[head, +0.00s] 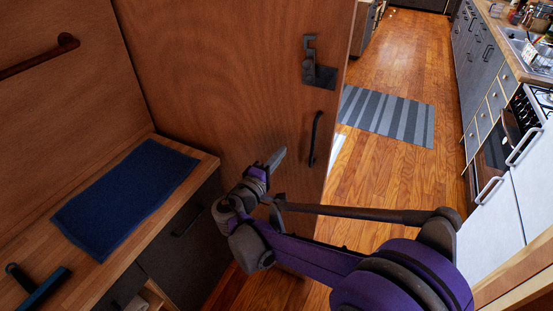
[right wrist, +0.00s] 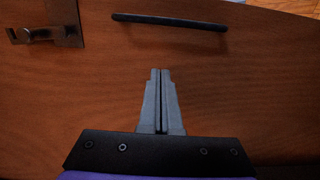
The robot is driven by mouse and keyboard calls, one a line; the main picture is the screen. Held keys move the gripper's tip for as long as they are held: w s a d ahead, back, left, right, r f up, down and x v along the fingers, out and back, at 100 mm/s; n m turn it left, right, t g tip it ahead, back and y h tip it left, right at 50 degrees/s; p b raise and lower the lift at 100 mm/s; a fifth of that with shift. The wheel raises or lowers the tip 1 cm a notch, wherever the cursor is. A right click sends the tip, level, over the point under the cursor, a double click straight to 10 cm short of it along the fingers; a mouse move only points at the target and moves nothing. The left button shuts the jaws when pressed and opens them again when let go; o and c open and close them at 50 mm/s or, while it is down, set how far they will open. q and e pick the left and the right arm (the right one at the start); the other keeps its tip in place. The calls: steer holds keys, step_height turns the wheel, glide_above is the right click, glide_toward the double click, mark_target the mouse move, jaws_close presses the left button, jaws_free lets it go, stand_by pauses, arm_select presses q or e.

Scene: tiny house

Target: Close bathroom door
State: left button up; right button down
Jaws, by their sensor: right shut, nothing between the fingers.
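The bathroom door (head: 215,70) is a brown wooden panel standing open in the head view, with the kitchen visible past its right edge. It carries a dark latch (head: 318,72) and, below it, a dark bar handle (head: 315,139). In the right wrist view the door (right wrist: 250,80) fills most of the picture, with the handle (right wrist: 170,21) at the top and the latch (right wrist: 45,25) at upper left. My right gripper (head: 279,154) is shut and empty, in front of the door to the left of the handle. Its closed fingers (right wrist: 160,72) point toward the handle; whether they touch the door I cannot tell. My left gripper is not in view.
A wooden counter (head: 206,163) with a blue mat (head: 125,198) and dark drawers stands at left. A towel bar (head: 40,55) is on the left wall. Past the door lie a striped rug (head: 385,115), open wooden floor, and kitchen cabinets with an oven at right.

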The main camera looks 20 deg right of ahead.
steer(key=w+d, duration=0.1)
steer(key=d, duration=0.6)
steer(key=shift+d+p, duration=0.25)
steer(key=shift+p, duration=0.2)
